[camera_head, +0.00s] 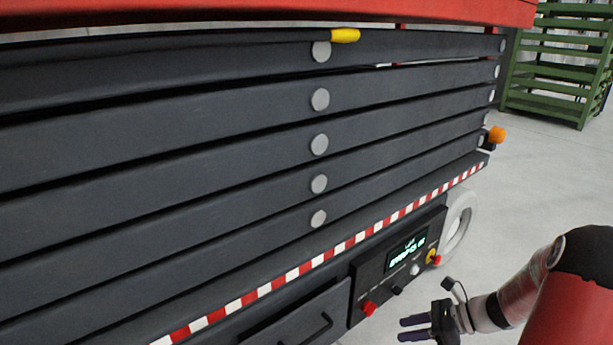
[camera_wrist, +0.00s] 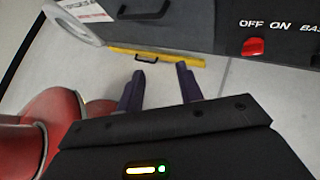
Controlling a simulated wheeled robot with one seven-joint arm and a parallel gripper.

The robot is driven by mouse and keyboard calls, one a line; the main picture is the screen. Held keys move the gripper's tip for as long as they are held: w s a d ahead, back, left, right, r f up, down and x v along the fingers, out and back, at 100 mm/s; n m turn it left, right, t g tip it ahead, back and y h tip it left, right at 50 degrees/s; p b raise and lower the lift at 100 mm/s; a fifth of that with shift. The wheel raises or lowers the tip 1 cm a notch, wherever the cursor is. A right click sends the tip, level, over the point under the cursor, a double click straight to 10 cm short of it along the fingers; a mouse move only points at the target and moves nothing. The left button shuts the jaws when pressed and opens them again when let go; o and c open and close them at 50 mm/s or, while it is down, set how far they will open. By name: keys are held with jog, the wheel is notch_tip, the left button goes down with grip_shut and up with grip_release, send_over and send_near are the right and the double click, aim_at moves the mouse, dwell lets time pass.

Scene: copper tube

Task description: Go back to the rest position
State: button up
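My gripper (camera_head: 414,329) shows at the bottom right of the head view, in front of the lower part of a dark grey lift machine (camera_head: 180,130). In the wrist view its two dark purple fingers (camera_wrist: 160,88) stand apart with bare floor between them, and nothing is held. My red and grey arm comes in from the right edge of the head view.
A control panel (camera_head: 398,262) with a green display and red and yellow knobs lies close to my gripper. A red knob (camera_wrist: 253,47) shows in the wrist view. A white ring (camera_head: 458,228) is beside the panel. Green crates (camera_head: 556,68) stand at the back right. Floor on the right is clear.

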jog(key=s+a+r+n+t+h+p, duration=0.1)
jog(key=s+a+r+n+h, duration=0.2)
jog(key=s+r+n, duration=0.3)
jog(key=s+a+r+n+t+h+p, duration=0.1)
jog(key=s+a+r+n+h, duration=0.2)
jog(key=s+r+n, duration=0.4)
jog(key=s+a+r+n+h+p, duration=0.1)
jog(key=s+r+n+h, duration=0.4)
jog(key=r+n, duration=0.5)
jog(key=shift+s+a+r+n+t+p, duration=0.35)
jog(key=shift+s+a+r, duration=0.35)
jog(key=shift+a+r, duration=0.25)
